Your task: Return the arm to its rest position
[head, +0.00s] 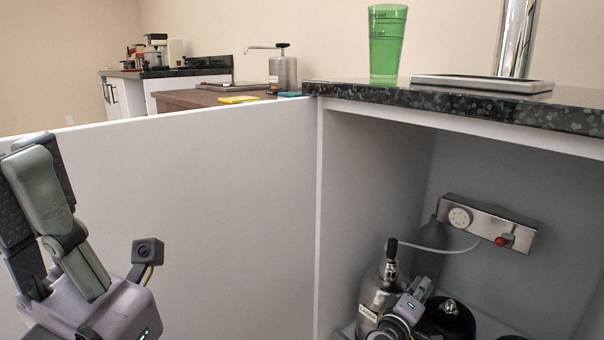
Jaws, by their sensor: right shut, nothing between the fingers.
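The open cabinet holds the keg, a dark round vessel (448,318) and a wall-mounted regulator box (490,222) with a hose. Above, the dark speckled counter (350,91) bears a green cup (387,42) and a flat tray (482,84). Another counter stands at the back left.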

